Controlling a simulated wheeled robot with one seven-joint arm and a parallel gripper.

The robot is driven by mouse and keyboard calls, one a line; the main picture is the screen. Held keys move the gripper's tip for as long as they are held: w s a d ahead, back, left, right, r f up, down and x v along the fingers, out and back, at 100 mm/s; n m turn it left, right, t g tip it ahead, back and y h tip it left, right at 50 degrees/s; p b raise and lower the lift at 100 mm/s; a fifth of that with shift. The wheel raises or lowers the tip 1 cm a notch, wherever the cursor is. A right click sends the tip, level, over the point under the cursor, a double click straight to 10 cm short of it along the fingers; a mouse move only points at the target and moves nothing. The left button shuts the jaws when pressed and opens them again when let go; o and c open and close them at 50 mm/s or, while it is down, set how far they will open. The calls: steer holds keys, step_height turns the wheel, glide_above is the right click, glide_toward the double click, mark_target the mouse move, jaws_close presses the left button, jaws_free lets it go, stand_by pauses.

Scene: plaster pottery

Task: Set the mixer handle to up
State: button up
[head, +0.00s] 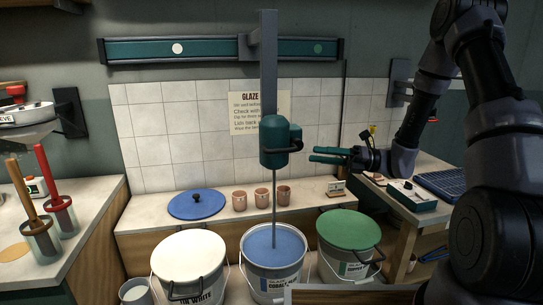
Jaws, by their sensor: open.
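The mixer (274,153) is a dark green motor body on a vertical grey bar (269,70), in the middle of the head view. Its thin shaft (274,210) runs down into the blue glaze of the cobalt bucket (272,286). My gripper (315,154) has green fingers, is open and empty, and points left at the mixer's height. In the picture its fingertips are just right of the mixer, with a small gap.
A white-lidded bucket (188,252) and a green-lidded bucket (348,230) flank the cobalt bucket. Behind them, a shelf (150,221) holds a blue lid (197,203) and several clay cups (262,198). A green wall rail (190,49) runs behind the bar. Benches stand left and right.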

mark_target(282, 151)
steer(key=a+m, duration=0.1)
steer(key=a, duration=0.2)
steer(key=w+a+m+t, duration=0.1)
steer(key=a, duration=0.3)
steer(key=a+t+y, duration=0.1)
steer(key=a, duration=0.3)
steer(key=shift+w+r+m, duration=0.15)
steer(key=shift+w+m, duration=0.1)
steer(key=shift+m, duration=0.15)
jaws_close()
stand_by(1.0)
